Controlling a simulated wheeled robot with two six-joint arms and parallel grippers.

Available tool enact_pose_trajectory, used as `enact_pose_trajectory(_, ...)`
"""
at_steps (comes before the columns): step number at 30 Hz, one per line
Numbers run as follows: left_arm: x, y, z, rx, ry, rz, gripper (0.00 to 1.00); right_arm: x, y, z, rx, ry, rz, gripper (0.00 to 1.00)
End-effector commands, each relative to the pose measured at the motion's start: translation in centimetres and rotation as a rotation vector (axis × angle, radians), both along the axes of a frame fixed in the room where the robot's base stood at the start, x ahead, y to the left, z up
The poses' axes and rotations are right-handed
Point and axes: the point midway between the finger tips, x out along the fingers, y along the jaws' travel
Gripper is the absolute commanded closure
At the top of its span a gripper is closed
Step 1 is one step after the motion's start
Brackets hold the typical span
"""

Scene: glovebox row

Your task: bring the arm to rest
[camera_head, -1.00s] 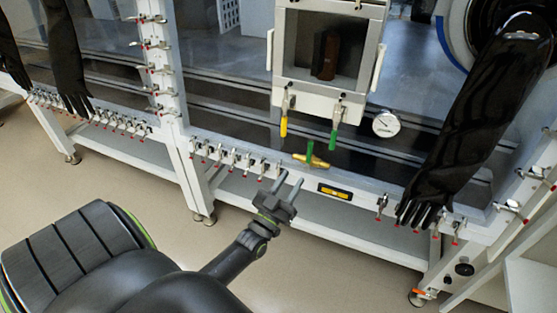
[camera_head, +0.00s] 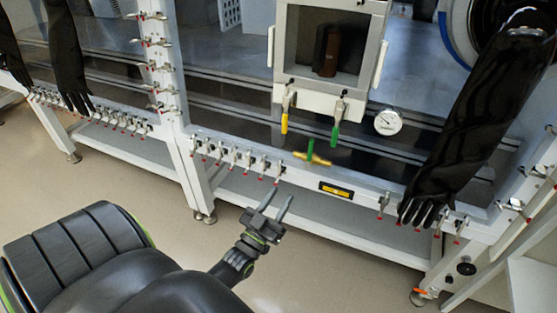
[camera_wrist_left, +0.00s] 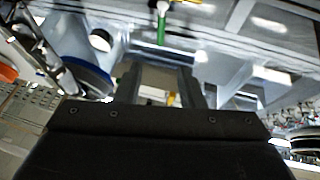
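My left gripper (camera_head: 277,204) is in the lower middle of the head view, in front of the glovebox frame. Its two fingers are spread apart with nothing between them. It is clear of the valves and the frame rail. In the left wrist view the two fingers (camera_wrist_left: 165,85) also stand apart, with part of the glovebox seen between and beyond them. My right gripper does not show in either view.
A brass valve with a green handle (camera_head: 312,157) sits on the rail above the gripper. The antechamber (camera_head: 289,52) holds a brown bottle (camera_head: 330,52). A gauge (camera_head: 387,122) and a black glove (camera_head: 470,130) are at the right. Open floor (camera_head: 330,275) lies below.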

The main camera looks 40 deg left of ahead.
Motion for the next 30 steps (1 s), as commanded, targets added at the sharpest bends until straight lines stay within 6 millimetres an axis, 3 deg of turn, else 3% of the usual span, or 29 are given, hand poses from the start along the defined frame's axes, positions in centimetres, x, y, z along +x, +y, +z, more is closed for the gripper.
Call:
enact_pose_trajectory(11,0.0,0.0,-0.5,0.0,0.023,0.002,0.65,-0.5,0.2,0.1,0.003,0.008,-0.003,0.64)
enact_pose_trajectory(14,-0.2,0.2,-3.3,-0.001,0.131,0.009,0.65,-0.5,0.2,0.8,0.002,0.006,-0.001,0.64)
enact_pose_trajectory(17,-1.3,0.4,-8.8,-0.004,0.34,0.022,0.65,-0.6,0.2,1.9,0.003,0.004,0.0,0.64)
enact_pose_trajectory(20,-4.3,0.3,-15.7,-0.013,0.605,0.034,0.65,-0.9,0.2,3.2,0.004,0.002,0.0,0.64)
enact_pose_trajectory(23,-8.8,0.0,-21.9,-0.023,0.863,0.042,0.65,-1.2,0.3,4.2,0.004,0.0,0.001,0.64)
enact_pose_trajectory(27,-17.1,-1.0,-28.8,-0.037,1.207,0.049,0.65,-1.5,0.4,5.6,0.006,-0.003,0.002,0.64)
enact_pose_trajectory(30,-23.7,-2.0,-32.0,-0.05,1.434,0.049,0.65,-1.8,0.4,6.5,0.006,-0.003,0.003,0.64)
